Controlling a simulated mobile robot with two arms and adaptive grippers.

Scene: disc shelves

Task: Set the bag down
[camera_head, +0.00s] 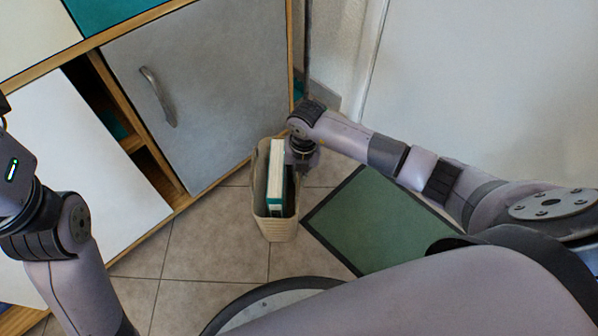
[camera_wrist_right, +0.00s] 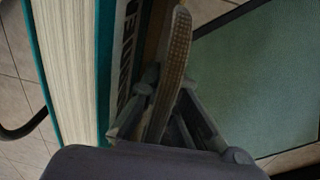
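The bag (camera_head: 278,228) is a beige, open-topped, upright bag in the middle of the head view, in front of the grey cabinet door. It holds a thick white-paged book with teal covers (camera_head: 275,180), and a dark item beside it. My right gripper (camera_head: 303,165) is at the bag's right side. In the right wrist view its fingers (camera_wrist_right: 168,120) are closed around the bag's woven beige rim (camera_wrist_right: 178,50). Whether the bag's base touches the floor is hard to tell. My left arm shows at the left edge; its fingertips are out of the picture.
A green mat with a dark border (camera_head: 385,225) lies on the tiled floor right of the bag. The cabinet (camera_head: 205,85) stands behind and left, with a white panel (camera_head: 75,165). Bare tiles (camera_head: 215,245) lie left of the bag.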

